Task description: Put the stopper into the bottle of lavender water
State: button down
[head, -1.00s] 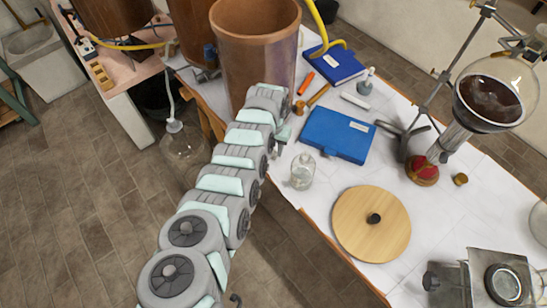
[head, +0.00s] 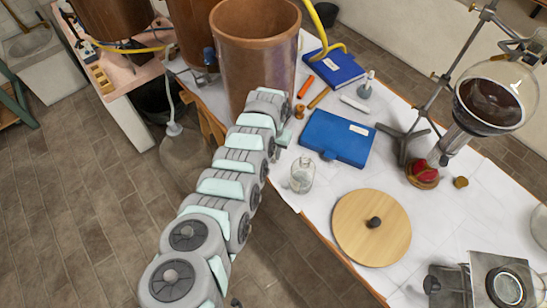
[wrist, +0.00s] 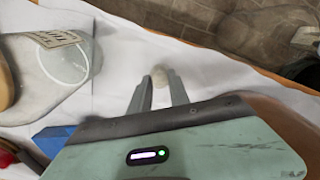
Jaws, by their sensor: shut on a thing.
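The clear glass bottle (head: 302,176) stands upright on the white-covered table near its front edge. In the wrist view a labelled clear bottle (wrist: 48,68) shows large at the left, with a round ring outline on it. My gripper (wrist: 161,88) is shut on a small pale rounded piece, the stopper (wrist: 160,76), held between the fingertips. The fingers are to the right of the bottle in that view, apart from it. In the head view my gripper (head: 281,140) is mostly hidden by my arm, up and left of the bottle.
A blue book (head: 337,138) lies behind the bottle. A round wooden board (head: 371,228) lies to its right. A tall copper-brown vessel (head: 254,60) stands close behind my arm. A stand (head: 425,110) with glassware is at the right. A glass flask (head: 183,158) sits below the table edge.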

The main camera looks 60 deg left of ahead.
jog(key=shift+r, duration=0.15)
jog(key=shift+r+p, duration=1.85)
jog(key=shift+p, duration=0.3)
